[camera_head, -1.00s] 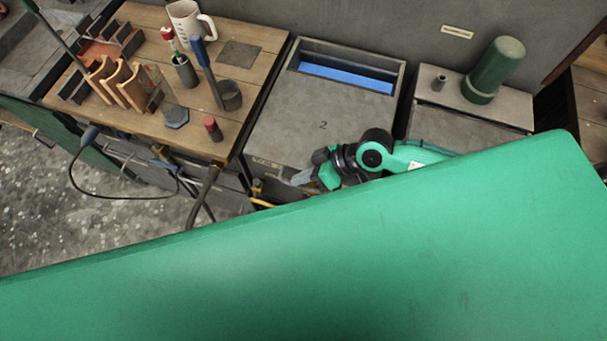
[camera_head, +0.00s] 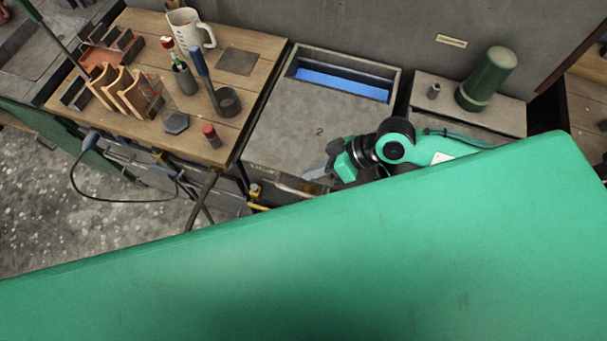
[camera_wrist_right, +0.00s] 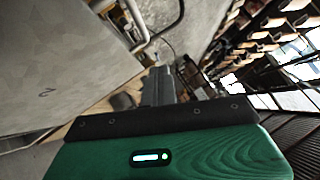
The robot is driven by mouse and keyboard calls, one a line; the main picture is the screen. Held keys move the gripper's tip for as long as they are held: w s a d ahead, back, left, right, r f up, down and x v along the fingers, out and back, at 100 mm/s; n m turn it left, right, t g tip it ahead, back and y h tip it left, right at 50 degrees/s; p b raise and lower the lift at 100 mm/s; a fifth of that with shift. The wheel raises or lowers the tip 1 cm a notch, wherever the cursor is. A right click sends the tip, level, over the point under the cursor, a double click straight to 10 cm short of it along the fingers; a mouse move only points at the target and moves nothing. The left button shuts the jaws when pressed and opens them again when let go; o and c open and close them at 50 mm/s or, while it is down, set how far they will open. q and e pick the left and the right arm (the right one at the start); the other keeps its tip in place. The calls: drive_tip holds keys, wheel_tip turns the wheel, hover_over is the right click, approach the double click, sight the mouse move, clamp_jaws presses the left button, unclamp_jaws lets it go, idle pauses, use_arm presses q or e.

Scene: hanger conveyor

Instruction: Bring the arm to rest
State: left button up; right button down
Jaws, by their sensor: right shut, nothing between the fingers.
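My right arm (camera_head: 405,147) comes in from the right over the grey bench top, behind a large green panel at the front. My right gripper (camera_head: 316,172) is shut and empty, near the front edge of the bench marked "2". In the right wrist view its closed fingers (camera_wrist_right: 158,86) point away from the camera, with nothing between them. My left gripper is not in view.
The grey bench (camera_head: 290,122) has a slot with a blue inside (camera_head: 343,81). A wooden table (camera_head: 140,75) at left holds a mug (camera_head: 190,29), a wooden rack (camera_head: 125,88) and several small items. A green cylinder (camera_head: 486,79) stands on a grey cabinet at right.

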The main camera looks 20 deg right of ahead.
drive_tip(key=shift+s+a+r+b+v, duration=0.1)
drive_tip(key=shift+b+v, duration=0.1)
drive_tip(key=shift+v, duration=0.65)
drive_tip(key=shift+s+a+r+b+v, duration=0.1)
drive_tip(key=shift+b+v, duration=0.05)
drive_tip(key=shift+v, duration=0.75)
drive_tip(key=shift+s+a+r+b+v, duration=0.1)
drive_tip(key=shift+b+v, duration=0.1)
drive_tip(key=shift+v, duration=0.65)
